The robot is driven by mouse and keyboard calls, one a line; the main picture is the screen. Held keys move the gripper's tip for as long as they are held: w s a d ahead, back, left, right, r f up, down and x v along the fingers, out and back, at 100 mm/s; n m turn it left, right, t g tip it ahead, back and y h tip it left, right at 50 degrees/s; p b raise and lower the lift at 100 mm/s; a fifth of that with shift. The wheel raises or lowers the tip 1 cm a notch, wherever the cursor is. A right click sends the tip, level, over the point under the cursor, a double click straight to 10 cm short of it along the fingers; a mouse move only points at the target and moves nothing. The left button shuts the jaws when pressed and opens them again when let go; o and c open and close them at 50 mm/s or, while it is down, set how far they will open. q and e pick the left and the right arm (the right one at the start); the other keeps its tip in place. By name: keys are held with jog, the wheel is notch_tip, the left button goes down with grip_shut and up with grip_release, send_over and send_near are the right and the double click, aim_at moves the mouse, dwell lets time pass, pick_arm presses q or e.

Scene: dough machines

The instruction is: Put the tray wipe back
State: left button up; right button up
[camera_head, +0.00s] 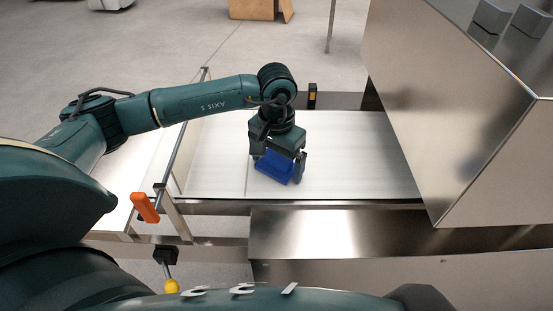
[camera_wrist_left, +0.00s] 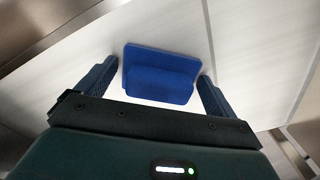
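A blue block-like piece with a wider flat part, which I take to be the tray wipe (camera_head: 275,166), is at the white belt surface below my left gripper (camera_head: 279,164). In the left wrist view the blue wipe (camera_wrist_left: 160,75) lies between the two fingers of the left gripper (camera_wrist_left: 158,75). The fingers are apart, with a small gap at the left finger and the right finger very close to the wipe's edge. I cannot tell if the wipe touches the belt. My right gripper is not in view.
The white belt (camera_head: 345,150) runs under a large steel housing (camera_head: 450,100) at the right. A metal frame rail (camera_head: 180,150) crosses the belt's left side. An orange handle (camera_head: 145,207) and a yellow knob (camera_head: 172,286) are at the front left.

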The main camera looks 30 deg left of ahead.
aim_at(276, 157)
pick_arm(q)
jog(key=shift+o, duration=0.6)
jog(key=shift+r, duration=0.1)
jog(key=shift+r+p, duration=0.2)
jog(key=shift+p, duration=0.1)
notch_tip(276, 157, up, 12)
jog(key=b, duration=0.2)
jog(key=shift+f, duration=0.15)
jog(key=shift+s, duration=0.1)
